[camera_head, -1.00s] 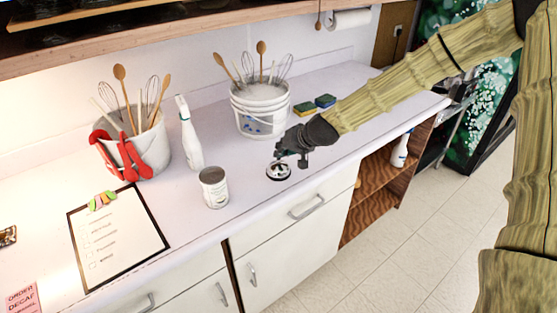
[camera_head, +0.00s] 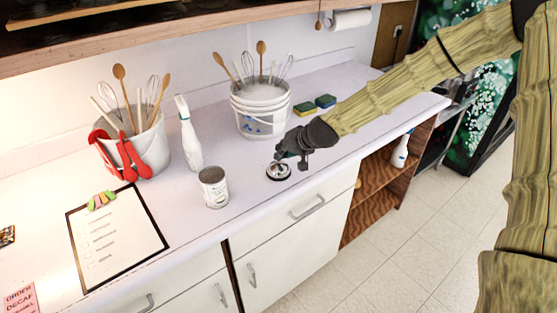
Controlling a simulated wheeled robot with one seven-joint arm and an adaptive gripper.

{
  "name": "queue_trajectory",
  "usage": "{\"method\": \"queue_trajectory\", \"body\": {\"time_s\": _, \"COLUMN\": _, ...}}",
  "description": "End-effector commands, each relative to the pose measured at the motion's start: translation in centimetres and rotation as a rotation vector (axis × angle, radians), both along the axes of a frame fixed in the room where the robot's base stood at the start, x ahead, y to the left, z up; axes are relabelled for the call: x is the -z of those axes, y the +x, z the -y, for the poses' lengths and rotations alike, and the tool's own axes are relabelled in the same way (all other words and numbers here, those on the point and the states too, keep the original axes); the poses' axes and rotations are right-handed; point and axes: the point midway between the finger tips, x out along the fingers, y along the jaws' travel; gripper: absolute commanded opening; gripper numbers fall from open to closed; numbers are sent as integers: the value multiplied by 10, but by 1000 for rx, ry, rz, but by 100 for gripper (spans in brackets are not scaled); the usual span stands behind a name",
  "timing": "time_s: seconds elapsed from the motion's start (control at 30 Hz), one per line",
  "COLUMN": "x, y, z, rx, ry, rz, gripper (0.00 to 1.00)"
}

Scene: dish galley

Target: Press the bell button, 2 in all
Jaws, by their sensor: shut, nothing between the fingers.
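The bell (camera_head: 278,172) is a small round dark-and-silver piece on the white counter, near its front edge. My gripper (camera_head: 281,159) is shut and empty. Its fingertips are right over the bell and overlap its top in the view. I cannot tell whether they touch the button, which is partly hidden by the fingers.
A can (camera_head: 213,188) stands left of the bell, with a white spray bottle (camera_head: 190,140) behind it. A bucket of utensils (camera_head: 262,115) stands behind the bell, and sponges (camera_head: 315,105) lie to its right. A clipboard (camera_head: 117,238) lies at the left. The counter right around the bell is clear.

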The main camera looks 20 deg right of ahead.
Motion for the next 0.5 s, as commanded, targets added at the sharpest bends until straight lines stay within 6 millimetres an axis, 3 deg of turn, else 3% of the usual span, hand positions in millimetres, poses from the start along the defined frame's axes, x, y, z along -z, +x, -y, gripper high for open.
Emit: {"method": "queue_trajectory", "body": {"time_s": 0.5, "x": -10, "y": 0, "z": 0, "rx": -1, "ry": -1, "rz": 0, "gripper": 0}}
